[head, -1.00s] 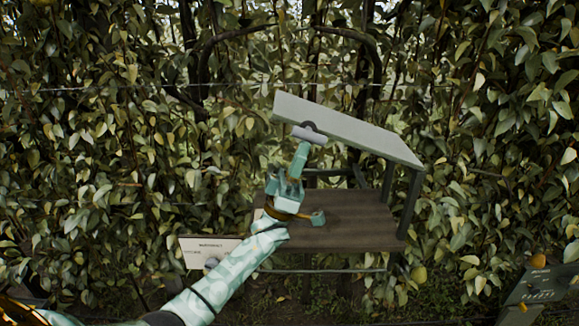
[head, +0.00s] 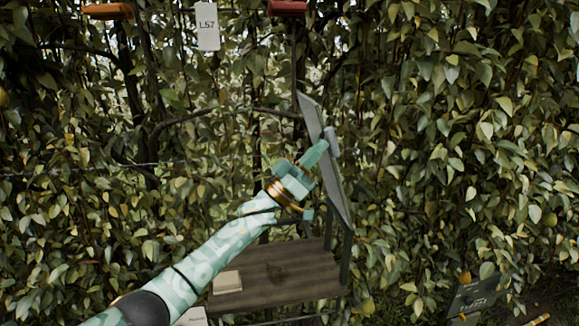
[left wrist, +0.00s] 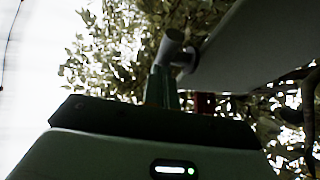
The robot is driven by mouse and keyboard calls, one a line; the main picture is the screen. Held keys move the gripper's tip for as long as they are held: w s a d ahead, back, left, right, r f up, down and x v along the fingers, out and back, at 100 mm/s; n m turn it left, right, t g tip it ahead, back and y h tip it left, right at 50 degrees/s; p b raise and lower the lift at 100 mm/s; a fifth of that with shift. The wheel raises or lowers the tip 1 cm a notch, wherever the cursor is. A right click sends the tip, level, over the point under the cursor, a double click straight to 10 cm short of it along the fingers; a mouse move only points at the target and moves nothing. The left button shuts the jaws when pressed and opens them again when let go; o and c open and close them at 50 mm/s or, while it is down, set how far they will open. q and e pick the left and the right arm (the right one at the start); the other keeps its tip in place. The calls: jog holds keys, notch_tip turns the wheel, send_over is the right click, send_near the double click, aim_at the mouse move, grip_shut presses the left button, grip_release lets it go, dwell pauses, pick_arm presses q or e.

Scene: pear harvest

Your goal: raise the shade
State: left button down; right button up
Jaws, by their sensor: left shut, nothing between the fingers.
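The shade (head: 312,117) is a flat grey panel. It stands steeply tilted above the right side of a wooden shelf (head: 290,268). A short grey cylinder handle (head: 332,140) sticks out from it. My left gripper (head: 319,152) is shut with nothing between its fingers, its tips at the handle; I cannot tell whether they touch. In the left wrist view the handle (left wrist: 172,45) is just beyond the fingers (left wrist: 161,84), and the shade (left wrist: 255,48) fills the upper right. My right gripper is not in view.
Dense leafy branches surround the shelf. A pale block (head: 227,282) lies on the shelf's left part. A white tag marked L57 (head: 207,27) hangs at the top between an orange item (head: 107,11) and a red one (head: 287,8). A dark sign (head: 478,297) is at lower right.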

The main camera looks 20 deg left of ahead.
pick_arm(q)
jog(key=w+d+r+g+p, duration=0.1)
jog(key=w+d+r, duration=0.1)
jog(key=w+d, duration=0.2)
jog(key=shift+d+r+m+g, duration=0.3)
jog(key=shift+d+m, duration=0.1)
jog(key=shift+d, duration=0.8)
